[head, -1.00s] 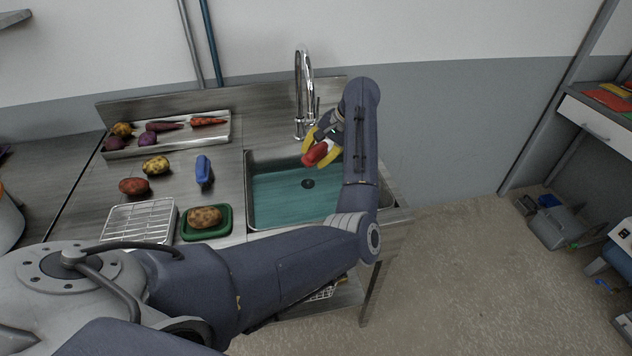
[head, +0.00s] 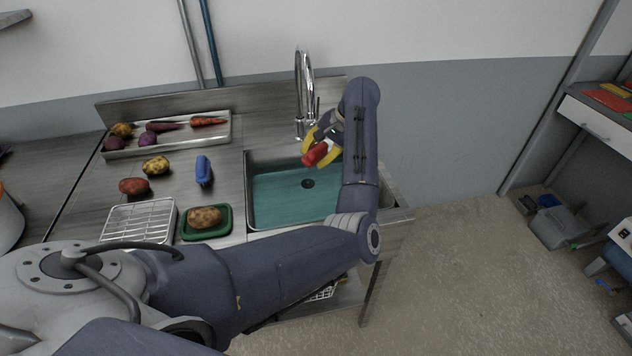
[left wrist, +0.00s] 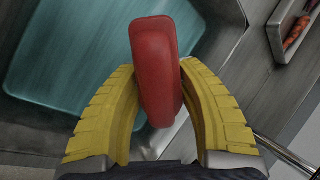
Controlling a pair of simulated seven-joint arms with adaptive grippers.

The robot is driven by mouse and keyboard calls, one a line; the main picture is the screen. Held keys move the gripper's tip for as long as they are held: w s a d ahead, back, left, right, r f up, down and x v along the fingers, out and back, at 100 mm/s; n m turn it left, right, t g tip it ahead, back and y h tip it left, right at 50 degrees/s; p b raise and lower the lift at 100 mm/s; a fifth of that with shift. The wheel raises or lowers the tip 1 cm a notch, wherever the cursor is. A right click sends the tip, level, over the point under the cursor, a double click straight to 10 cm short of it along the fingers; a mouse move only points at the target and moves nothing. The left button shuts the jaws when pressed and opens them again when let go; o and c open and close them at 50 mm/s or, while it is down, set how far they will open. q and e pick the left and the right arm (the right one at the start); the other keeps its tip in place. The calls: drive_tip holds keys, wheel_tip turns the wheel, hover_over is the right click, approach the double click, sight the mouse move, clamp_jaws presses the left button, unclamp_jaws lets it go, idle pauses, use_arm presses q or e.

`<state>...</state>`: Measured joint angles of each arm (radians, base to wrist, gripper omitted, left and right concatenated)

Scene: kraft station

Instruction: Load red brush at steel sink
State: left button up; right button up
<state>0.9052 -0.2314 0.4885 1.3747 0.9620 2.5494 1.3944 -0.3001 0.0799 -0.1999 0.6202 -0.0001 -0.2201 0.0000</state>
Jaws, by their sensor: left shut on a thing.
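The red brush (head: 315,154) is held by my left gripper (head: 321,147) above the far part of the steel sink (head: 249,199). In the left wrist view the brush (left wrist: 156,65) stands between the two yellow fingers of my left gripper (left wrist: 158,95), which are shut on it. The sink holds teal water (head: 290,205), and a dark round drain shows on its floor. The brush is above the water and apart from it. Its bristles cannot be made out. My right gripper is not in view.
The faucet (head: 304,95) rises behind the sink, close to the gripper. Left of the sink are a blue brush (head: 204,170), a green tray (head: 228,231) with a potato, a wire rack (head: 141,221), loose potatoes and a vegetable tray (head: 222,143).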

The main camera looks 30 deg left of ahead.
sight(312, 148)
use_arm(q)
drive_tip(key=shift+r, duration=0.2)
drive_tip(key=shift+r, duration=1.85)
